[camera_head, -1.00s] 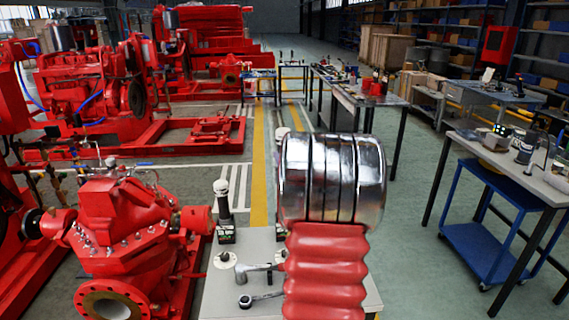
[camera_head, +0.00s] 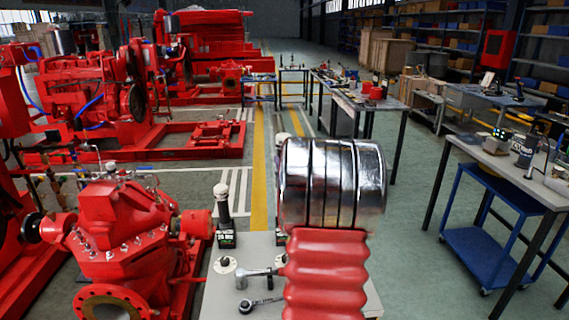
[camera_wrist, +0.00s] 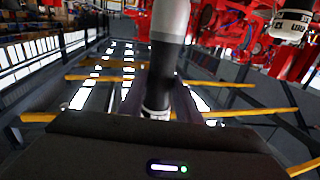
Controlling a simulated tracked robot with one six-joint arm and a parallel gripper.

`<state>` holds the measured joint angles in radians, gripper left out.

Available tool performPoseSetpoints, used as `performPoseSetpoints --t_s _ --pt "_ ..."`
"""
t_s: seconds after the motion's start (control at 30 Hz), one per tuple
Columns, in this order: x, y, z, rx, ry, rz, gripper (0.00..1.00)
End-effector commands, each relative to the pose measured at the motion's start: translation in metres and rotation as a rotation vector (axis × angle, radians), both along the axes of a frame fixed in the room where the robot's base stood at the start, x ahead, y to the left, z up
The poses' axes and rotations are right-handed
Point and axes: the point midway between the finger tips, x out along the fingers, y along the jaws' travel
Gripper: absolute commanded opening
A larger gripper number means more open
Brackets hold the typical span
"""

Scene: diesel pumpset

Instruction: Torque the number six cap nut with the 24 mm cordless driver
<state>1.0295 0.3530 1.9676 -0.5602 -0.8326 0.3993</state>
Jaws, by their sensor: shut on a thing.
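In the wrist view my gripper (camera_wrist: 158,100) is shut on an upright driver-like tool (camera_wrist: 168,45), pale grey above and black below, with a light band low down. Its size marking cannot be read. The gripper does not show in the head view, where my arm fills the middle. The red pump (camera_head: 118,225) stands at the left of the head view with several small cap nuts along its flange. Which one is number six cannot be told. Another white-and-black driver (camera_head: 223,215) stands on the pale table, its label too small to read surely.
A bench (camera_head: 500,160) and blue cart (camera_head: 485,250) stand to the right. Open floor (camera_head: 415,225) lies between.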

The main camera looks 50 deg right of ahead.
Motion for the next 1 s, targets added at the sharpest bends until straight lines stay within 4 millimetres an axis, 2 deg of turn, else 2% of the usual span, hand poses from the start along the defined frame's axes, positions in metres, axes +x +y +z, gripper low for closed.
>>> performPoseSetpoints --t_s 0.17,0.27,0.37,0.7,1.0 --pt "-0.001 0.002 0.006 -0.004 -0.003 -0.002 0.00" --pt "0.004 0.017 0.002 -0.001 -0.005 -0.003 0.00" --pt "0.016 0.039 -0.007 0.001 -0.008 0.010 0.00" --pt "0.073 0.149 -0.050 0.008 -0.014 0.100 0.00" --pt "0.111 0.252 -0.084 0.011 -0.013 0.202 0.00"
